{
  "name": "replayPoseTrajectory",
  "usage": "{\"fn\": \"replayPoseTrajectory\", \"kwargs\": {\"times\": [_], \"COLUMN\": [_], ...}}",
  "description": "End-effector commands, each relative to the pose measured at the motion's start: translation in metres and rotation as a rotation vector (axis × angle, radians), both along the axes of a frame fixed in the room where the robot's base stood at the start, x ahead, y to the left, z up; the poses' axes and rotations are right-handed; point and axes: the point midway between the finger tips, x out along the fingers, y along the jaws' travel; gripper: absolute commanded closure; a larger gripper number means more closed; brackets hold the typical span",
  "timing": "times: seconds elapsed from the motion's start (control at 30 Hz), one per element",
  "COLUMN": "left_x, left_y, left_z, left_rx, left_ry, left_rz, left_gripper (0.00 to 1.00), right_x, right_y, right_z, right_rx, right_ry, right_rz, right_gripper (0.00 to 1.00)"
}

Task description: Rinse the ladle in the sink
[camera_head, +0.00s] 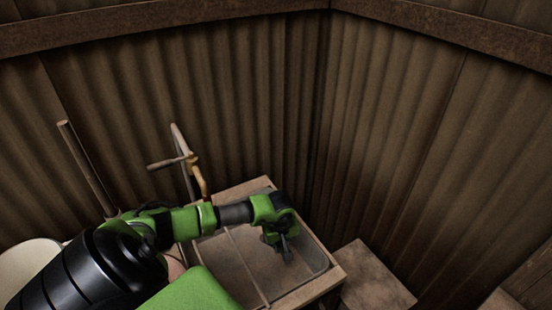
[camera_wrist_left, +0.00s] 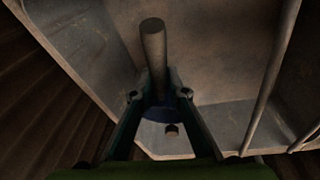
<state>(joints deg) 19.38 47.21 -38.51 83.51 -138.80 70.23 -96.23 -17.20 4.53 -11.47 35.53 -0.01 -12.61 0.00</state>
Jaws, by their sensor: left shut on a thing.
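My left gripper (camera_head: 284,250) is over the sink (camera_head: 226,262), a grey basin in a pale wooden frame. In the left wrist view, the gripper (camera_wrist_left: 158,97) is shut on the ladle (camera_wrist_left: 153,48). A thick brownish handle rises between its fingers. A dark blue part shows below the fingertips, partly hidden by them; I cannot tell whether it is the ladle's bowl. The sink's inside (camera_wrist_left: 222,65) fills much of that view. I cannot tell whether the ladle touches the basin. No water shows. My right gripper is not in view.
A tap (camera_head: 194,172) on a bent pipe stands at the sink's back left. A thin bar (camera_head: 246,265) crosses the basin. A wooden pole (camera_head: 85,165) leans at the left. A wooden surface (camera_head: 368,282) lies right of the sink. Corrugated walls (camera_head: 250,110) close the corner behind.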

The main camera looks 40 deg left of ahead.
Motion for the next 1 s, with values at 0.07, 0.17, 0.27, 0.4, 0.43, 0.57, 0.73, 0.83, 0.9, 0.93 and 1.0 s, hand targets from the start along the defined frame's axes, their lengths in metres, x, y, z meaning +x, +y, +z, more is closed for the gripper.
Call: {"fn": "replayPoseTrajectory", "kwargs": {"times": [0.07,0.17,0.27,0.4,0.43,0.57,0.73,0.83,0.9,0.93,1.0], "left_x": [0.001,0.001,0.002,0.001,0.001,0.001,0.001,0.001,0.001,0.001,0.001], "left_y": [0.000,0.000,0.000,0.001,0.001,0.000,0.000,0.000,0.001,0.001,0.000], "left_z": [0.009,0.015,0.021,0.030,0.032,0.040,0.050,0.056,0.061,0.063,0.067], "left_rx": [0.001,0.000,0.000,0.001,0.001,0.001,0.001,0.001,0.001,0.001,0.000], "left_ry": [-0.003,-0.003,-0.004,-0.003,-0.003,-0.003,-0.003,-0.003,-0.003,-0.003,-0.004], "left_rz": [-0.001,-0.001,0.000,0.001,0.001,0.000,-0.001,-0.001,-0.001,0.000,0.000], "left_gripper": [1.00,1.00,1.00,1.00,1.00,1.00,1.00,1.00,1.00,1.00,1.00], "right_x": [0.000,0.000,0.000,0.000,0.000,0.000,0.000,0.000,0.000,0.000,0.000], "right_y": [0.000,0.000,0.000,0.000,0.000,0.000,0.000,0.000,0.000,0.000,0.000], "right_z": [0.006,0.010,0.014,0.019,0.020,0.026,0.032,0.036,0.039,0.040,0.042], "right_rx": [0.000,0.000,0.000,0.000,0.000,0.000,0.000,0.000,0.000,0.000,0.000], "right_ry": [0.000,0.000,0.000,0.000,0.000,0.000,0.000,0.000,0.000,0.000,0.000], "right_rz": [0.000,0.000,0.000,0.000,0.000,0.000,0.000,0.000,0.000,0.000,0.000], "right_gripper": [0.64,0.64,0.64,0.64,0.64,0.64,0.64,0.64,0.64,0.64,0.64]}}
